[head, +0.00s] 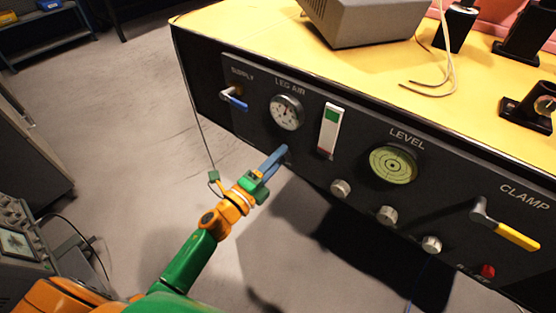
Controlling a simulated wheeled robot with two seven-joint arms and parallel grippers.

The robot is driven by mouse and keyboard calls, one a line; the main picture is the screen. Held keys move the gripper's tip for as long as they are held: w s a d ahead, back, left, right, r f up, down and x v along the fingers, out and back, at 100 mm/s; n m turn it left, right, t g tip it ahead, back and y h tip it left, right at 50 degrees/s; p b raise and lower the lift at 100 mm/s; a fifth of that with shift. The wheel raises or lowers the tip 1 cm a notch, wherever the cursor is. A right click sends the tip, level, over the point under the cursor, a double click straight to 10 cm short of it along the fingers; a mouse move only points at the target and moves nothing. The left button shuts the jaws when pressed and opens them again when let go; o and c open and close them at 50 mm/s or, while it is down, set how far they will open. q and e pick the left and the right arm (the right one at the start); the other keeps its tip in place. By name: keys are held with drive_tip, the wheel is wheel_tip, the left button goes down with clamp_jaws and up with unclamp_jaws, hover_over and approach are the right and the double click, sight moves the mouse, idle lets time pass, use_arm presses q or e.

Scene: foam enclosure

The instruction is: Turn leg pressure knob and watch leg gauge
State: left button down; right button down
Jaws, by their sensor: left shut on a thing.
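The leg gauge (286,112), a round white dial under the words LEG AIR, is on the black front panel (260,125). Its needle is too small to read exactly. My left gripper (281,153), with blue fingers, reaches the panel's lower edge just below the gauge. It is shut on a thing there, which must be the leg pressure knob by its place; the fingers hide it. The gauge itself is not covered. My right gripper is not in view.
To the right on the panel are a red, white and green indicator (329,130), a green level dial (393,164), several silver knobs (387,215) and a yellow clamp lever (517,237). A blue supply lever (233,99) is at the left. The floor (130,110) left of the panel is clear.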

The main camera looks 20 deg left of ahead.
use_arm(q)
drive_tip(key=shift+m, duration=0.6)
drive_tip(key=shift+c, duration=1.8)
unclamp_jaws()
drive_tip(key=v, duration=0.7)
drive_tip(key=shift+a, duration=0.1)
